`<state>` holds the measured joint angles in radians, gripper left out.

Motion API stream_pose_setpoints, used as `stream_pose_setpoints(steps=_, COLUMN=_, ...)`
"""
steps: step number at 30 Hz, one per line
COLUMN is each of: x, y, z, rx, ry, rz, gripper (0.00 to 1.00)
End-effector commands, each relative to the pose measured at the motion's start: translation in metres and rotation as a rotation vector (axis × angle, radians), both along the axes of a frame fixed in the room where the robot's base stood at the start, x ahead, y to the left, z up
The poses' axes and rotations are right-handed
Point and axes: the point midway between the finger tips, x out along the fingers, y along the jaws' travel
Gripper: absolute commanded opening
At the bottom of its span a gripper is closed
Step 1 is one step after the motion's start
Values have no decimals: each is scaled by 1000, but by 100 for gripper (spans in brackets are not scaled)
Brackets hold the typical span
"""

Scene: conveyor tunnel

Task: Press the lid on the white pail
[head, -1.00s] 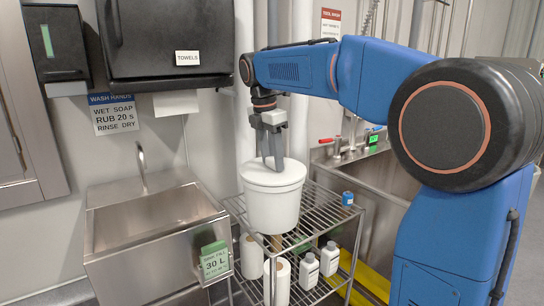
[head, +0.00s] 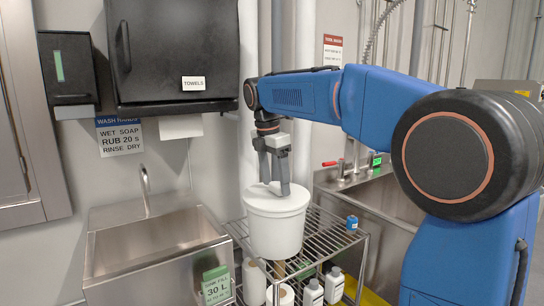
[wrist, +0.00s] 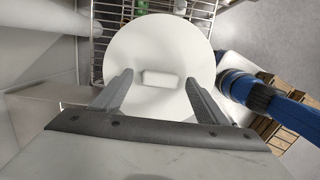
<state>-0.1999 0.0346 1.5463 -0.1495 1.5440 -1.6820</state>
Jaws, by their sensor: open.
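The white pail (head: 275,232) stands upright on a wire rack. Its round white lid (head: 256,197) lies on top of it; I cannot tell whether the rim is fully seated all round. In the wrist view the lid (wrist: 150,45) fills the middle and hides the pail below it. A small raised white grip block (wrist: 160,78) sits at the lid's centre. My gripper (head: 275,187) points down over the lid, fingers apart and empty. In the wrist view its fingertips (wrist: 159,80) are on either side of the block, clear of it.
The wire rack (head: 335,232) holds a small blue item (head: 352,223) on top, with white bottles (head: 334,285) and paper rolls (head: 254,284) below. A steel hand sink (head: 150,250) is at left, a larger sink (head: 385,215) at right. Pipes (head: 248,100) run behind.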

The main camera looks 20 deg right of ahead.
Motion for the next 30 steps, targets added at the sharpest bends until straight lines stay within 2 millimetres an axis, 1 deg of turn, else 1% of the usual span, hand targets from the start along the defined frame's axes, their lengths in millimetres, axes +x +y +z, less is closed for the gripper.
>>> stream_pose_setpoints(steps=5, x=-1, y=4, z=28, rx=1, ry=-3, rz=0, gripper=68)
stream_pose_setpoints(steps=15, x=-3, y=14, z=96, rx=1, ry=-2, rz=0, gripper=68)
stream_pose_setpoints(steps=21, x=-5, y=19, z=133, rx=1, ry=-2, rz=0, gripper=68)
stream_pose_setpoints(steps=27, x=-7, y=23, z=156, rx=1, ry=-2, rz=0, gripper=68)
stream_pose_setpoints(steps=30, x=-7, y=23, z=161, rx=0, ry=0, rz=0, gripper=68)
